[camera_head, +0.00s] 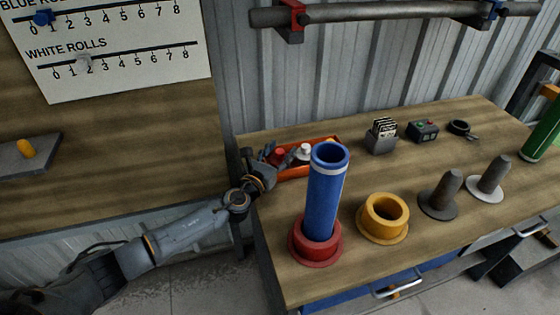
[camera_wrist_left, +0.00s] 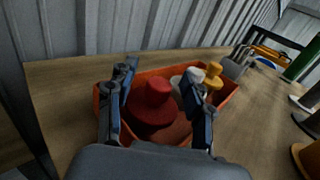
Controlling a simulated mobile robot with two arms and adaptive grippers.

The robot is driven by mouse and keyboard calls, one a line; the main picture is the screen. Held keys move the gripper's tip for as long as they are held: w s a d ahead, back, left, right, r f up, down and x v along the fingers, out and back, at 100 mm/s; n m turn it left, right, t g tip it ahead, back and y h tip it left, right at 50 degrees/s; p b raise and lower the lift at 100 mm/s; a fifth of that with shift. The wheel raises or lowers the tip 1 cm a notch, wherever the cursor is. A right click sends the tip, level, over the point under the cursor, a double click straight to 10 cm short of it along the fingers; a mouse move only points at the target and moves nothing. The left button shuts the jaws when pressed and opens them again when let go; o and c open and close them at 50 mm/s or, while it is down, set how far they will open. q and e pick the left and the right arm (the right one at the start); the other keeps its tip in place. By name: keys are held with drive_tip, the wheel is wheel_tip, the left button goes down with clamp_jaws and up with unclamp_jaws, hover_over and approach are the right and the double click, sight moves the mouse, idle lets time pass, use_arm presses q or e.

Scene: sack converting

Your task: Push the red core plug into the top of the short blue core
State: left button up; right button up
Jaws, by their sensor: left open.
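The red core plug (camera_wrist_left: 153,101) lies in an orange tray (camera_wrist_left: 226,101), between the spread fingers of my left gripper (camera_wrist_left: 160,100) in the left wrist view. My left gripper is open. In the head view the left gripper (camera_head: 268,163) is at the tray's left end, and the red plug (camera_head: 278,156) shows just beyond it. The short blue core (camera_head: 326,190) stands upright in a red flanged base (camera_head: 314,241), with its top open and a pale band near the rim. My right gripper is not in view.
A white plug (camera_head: 303,152) and a yellow plug (camera_wrist_left: 212,75) share the tray (camera_head: 296,173). A yellow flanged ring (camera_head: 384,216), two grey posts (camera_head: 441,194) (camera_head: 491,177), a card holder (camera_head: 381,136) and a button box (camera_head: 423,131) stand on the table. The blue core stands close to my left gripper.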

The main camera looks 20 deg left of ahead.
use_arm(q)
clamp_jaws()
drive_tip(key=shift+r, duration=0.1)
